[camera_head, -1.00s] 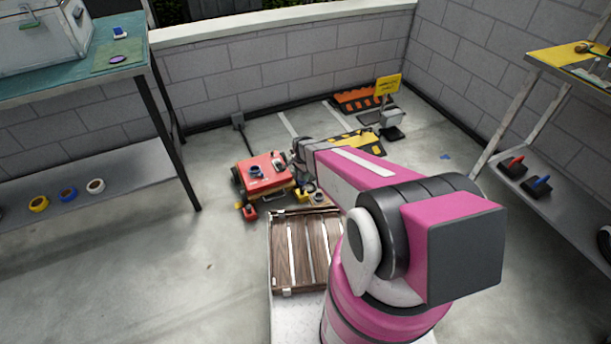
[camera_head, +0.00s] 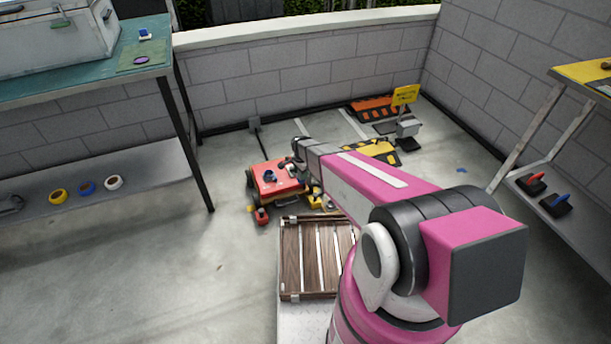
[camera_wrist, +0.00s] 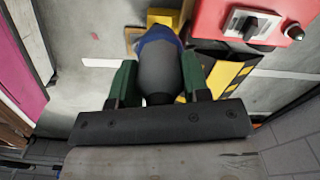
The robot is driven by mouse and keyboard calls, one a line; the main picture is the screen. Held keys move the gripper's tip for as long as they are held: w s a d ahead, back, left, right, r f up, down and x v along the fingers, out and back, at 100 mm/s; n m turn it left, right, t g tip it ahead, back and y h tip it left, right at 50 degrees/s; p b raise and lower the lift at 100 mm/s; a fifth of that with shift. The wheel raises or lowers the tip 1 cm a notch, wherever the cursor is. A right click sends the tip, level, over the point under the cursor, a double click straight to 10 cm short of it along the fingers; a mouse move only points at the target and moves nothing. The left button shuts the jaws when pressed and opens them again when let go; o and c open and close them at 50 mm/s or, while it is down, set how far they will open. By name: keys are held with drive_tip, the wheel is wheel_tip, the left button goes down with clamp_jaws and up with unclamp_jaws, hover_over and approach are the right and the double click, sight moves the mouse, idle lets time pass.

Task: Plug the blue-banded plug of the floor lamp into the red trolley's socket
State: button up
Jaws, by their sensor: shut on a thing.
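My gripper (camera_wrist: 155,85) has green fingers and is shut on the grey plug (camera_wrist: 160,72) with the blue band (camera_wrist: 157,38). The plug's blue end points toward the top of the wrist view, away from my palm. The red trolley (camera_wrist: 215,18) is at the upper right there, apart from the plug. On it are a pale square fitting (camera_wrist: 250,23) with a dark centre and a small round knob (camera_wrist: 294,32); I cannot tell which is the socket. In the head view the trolley (camera_head: 268,190) stands on the floor, and my arm's end is at its right side, hiding the plug.
A wooden slatted crate (camera_head: 305,258) is in front of the trolley. A workbench (camera_head: 140,68) is at left, another (camera_head: 575,75) at right. Floor at left is clear.

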drive_tip(key=w+a, duration=0.5)
drive_tip(key=a, duration=0.2)
drive_tip(key=shift+w+a, duration=0.25)
idle(0.3)
drive_tip(key=w+a, duration=0.7)
drive_tip(key=a, duration=0.2)
drive_tip(key=shift+w+a, duration=0.2)
drive_tip(key=shift+a, duration=0.15)
idle(0.7)
drive_tip(key=shift+f, duration=0.1)
idle(1.1)
drive_tip(key=shift+f, duration=1.65)
drive_tip(key=shift+f, duration=1.05)
idle(0.9)
